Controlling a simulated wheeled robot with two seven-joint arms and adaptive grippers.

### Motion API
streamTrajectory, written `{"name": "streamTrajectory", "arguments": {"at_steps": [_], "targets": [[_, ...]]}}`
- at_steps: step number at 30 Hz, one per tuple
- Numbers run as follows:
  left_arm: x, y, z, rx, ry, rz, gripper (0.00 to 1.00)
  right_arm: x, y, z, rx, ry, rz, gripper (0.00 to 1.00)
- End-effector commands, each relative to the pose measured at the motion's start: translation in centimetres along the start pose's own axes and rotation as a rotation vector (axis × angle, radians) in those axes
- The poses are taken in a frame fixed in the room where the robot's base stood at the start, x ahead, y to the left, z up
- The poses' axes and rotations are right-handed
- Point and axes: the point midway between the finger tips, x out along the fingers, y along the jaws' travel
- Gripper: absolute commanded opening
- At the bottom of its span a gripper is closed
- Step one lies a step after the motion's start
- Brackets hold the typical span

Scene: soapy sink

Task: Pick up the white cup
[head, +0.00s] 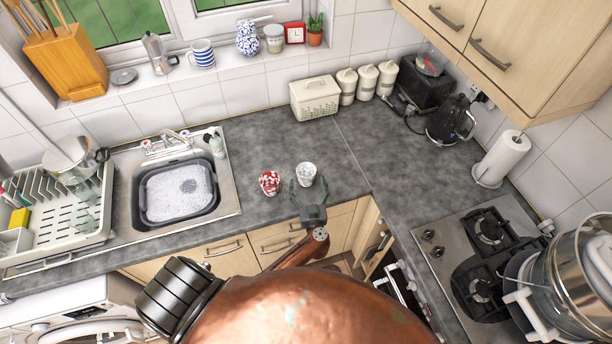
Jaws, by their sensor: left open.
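A small white cup (306,170) stands upright on the grey worktop, near its front edge and right of the sink. A red and white patterned cup (269,183) stands just to its left. My left gripper (309,186) comes in from the front edge with its fingers open and spread. The fingertips are at the near side of the white cup, one towards each side. I cannot tell whether they touch it. My right gripper is not in view.
The sink (228,190) holds a grey basin of suds (180,192). A dish rack (85,218) is at the left. A gas hob (458,238) is at the right. A cream bread bin (315,98) stands against the back wall. The worktop behind the cups is clear.

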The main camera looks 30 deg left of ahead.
Motion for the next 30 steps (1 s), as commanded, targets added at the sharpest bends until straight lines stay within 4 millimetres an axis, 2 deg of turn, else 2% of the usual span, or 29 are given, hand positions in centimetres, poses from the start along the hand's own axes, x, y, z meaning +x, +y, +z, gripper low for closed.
{"name": "streamTrajectory", "arguments": {"at_steps": [13, 22, 30], "targets": [[5.6, 0.2, -0.2, 0.000, 0.003, 0.001, 0.77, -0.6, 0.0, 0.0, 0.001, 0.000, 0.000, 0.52], [6.0, 0.2, -0.1, -0.002, 0.001, 0.002, 0.77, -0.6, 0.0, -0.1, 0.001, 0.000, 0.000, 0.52], [6.0, 0.2, -0.1, -0.002, 0.002, 0.002, 0.58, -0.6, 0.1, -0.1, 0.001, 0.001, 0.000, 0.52]]}}
